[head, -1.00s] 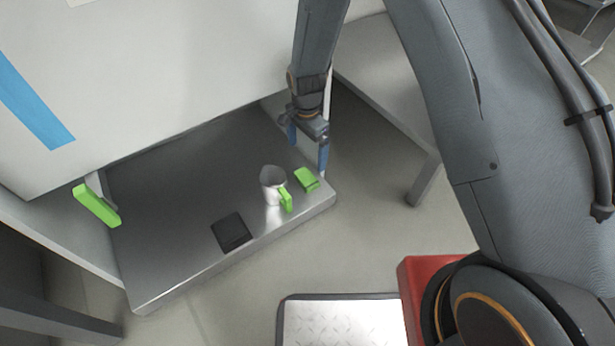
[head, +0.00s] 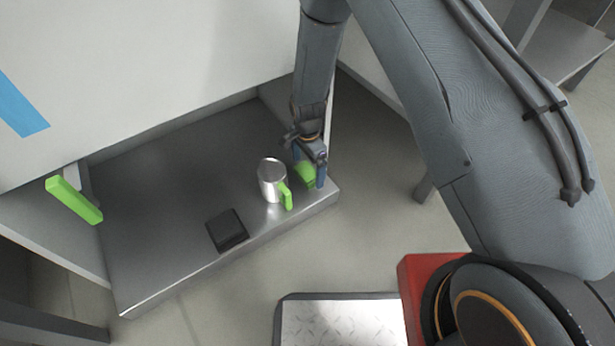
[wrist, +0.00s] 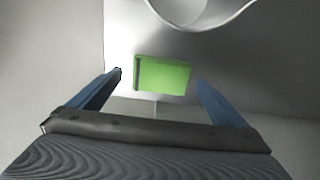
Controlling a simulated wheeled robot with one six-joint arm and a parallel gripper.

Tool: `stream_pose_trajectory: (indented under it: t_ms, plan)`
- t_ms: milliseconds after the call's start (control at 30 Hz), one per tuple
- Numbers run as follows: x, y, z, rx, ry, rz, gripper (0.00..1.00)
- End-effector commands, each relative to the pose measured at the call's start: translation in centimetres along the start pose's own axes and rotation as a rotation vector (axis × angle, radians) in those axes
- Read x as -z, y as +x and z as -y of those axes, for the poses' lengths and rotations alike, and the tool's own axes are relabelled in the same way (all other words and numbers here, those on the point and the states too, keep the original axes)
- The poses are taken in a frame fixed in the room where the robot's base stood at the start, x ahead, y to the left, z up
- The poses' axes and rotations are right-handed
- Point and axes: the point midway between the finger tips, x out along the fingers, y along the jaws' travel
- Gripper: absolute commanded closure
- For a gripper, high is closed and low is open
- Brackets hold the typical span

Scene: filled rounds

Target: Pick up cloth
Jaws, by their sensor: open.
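A green folded cloth (head: 306,174) lies near the right end of the grey metal shelf (head: 165,215), just right of a metal mug. My gripper (head: 309,171) is open and low over it, with blue fingers partly hiding it in the head view. In the wrist view the green cloth (wrist: 163,74) shows as a flat rectangle between the open fingers (wrist: 160,80), a little ahead of them. Nothing is held. I cannot tell whether a finger touches it.
The metal mug (head: 270,180) with a green handle stands close left of the cloth. A dark flat square (head: 228,231) lies near the shelf's front edge. A white panel (head: 140,70) rises above the shelf, with a green handle (head: 75,200) at left. The shelf's left part is clear.

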Motion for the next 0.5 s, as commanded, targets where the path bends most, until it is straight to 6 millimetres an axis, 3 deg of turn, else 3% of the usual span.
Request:
stream_pose_trajectory:
  t_ms: [100,300,500]
  plan:
    - [-0.05,1.08,0.1,0.001,-0.001,-0.001,0.03]
    - [-0.07,0.97,0.07,0.001,-0.001,-0.001,0.03]
    - [-0.07,0.97,0.06,0.001,-0.001,-0.001,0.35]
